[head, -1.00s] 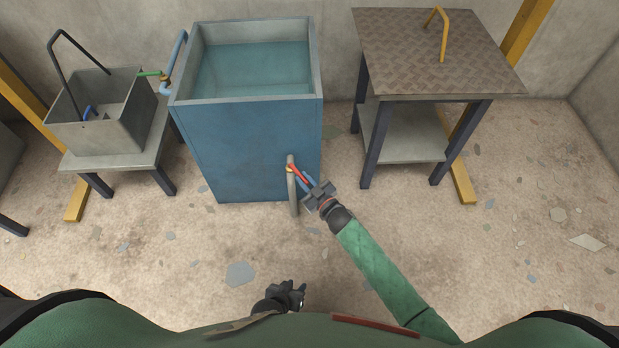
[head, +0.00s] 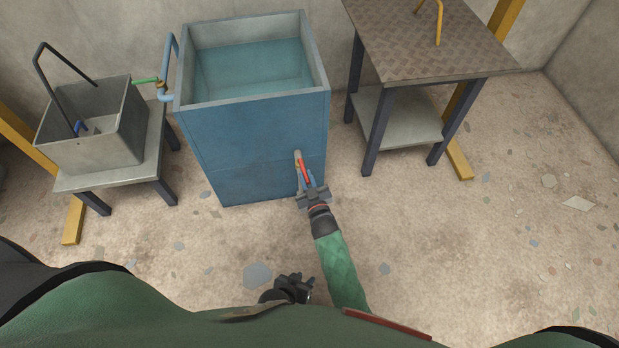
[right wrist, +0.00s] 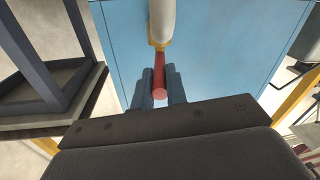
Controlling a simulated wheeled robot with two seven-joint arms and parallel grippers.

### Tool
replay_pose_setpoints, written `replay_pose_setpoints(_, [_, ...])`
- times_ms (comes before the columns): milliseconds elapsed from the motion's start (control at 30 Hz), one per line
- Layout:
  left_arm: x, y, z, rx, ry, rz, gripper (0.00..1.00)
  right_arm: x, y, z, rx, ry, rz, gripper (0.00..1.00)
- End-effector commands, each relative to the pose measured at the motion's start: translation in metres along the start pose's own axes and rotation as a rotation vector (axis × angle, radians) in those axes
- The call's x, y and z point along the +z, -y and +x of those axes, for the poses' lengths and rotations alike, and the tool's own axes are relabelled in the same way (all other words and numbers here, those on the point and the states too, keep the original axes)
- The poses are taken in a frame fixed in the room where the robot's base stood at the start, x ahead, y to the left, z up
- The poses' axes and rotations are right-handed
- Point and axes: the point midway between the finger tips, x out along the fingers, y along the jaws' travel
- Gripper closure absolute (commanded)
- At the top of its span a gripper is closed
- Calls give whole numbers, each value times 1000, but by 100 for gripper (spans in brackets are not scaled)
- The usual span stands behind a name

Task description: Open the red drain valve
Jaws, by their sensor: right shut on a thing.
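The red drain valve lever (head: 304,170) sits on a pale pipe (head: 298,156) low on the front of the blue tank (head: 250,165). In the right wrist view the red lever (right wrist: 160,75) extends from a yellow fitting (right wrist: 158,46) below the pipe (right wrist: 162,20), roughly in line with it. My right gripper (head: 309,187) is shut on the lever, its blue-grey fingers on both sides of it in the right wrist view (right wrist: 160,90). My left gripper (head: 298,287) is low near my body, away from the valve; its jaw opening is unclear.
The tank holds water. A grey box with a black handle (head: 92,125) stands on a low table at left, near a green-handled valve (head: 146,80). A metal-topped table (head: 430,40) stands at right. The floor in front is clear.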

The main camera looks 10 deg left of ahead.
Motion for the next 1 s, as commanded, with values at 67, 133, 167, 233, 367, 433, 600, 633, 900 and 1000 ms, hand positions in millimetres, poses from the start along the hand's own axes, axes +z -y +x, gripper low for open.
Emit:
replay_pose_setpoints(67, [-1, 0, 0, 0, -1, 0, 67, 1, 0, 0, 2, 1, 0, 100])
replay_pose_setpoints(133, [-1, -1, 0, 0, -2, -1, 67, 0, 0, 0, 2, 1, 0, 100])
replay_pose_setpoints(167, [-2, -1, 0, 1, -2, -1, 67, 1, 0, 0, 2, 1, 0, 100])
replay_pose_setpoints(233, [-2, -1, 0, 1, -3, -2, 67, 0, 0, 0, 2, 1, 0, 100])
replay_pose_setpoints(367, [-3, -1, 0, 1, -4, -2, 67, 0, 0, 0, 2, 1, 0, 100])
replay_pose_setpoints(433, [-3, -1, 0, 1, -5, -2, 67, 0, 0, 0, 2, 1, 0, 82])
replay_pose_setpoints(600, [-3, -1, 0, 1, -5, -2, 67, 0, 0, 0, 1, 0, 0, 64])
replay_pose_setpoints(633, [-3, -1, 0, 1, -5, -2, 67, 0, 0, 0, 1, 0, 0, 64])
replay_pose_setpoints(900, [-3, -1, 0, 1, -4, -1, 67, 0, 1, -5, 1, 1, 0, 64])
replay_pose_setpoints(1000, [-3, -1, -1, 0, -3, -1, 67, 0, 1, -16, 1, 1, 1, 64])
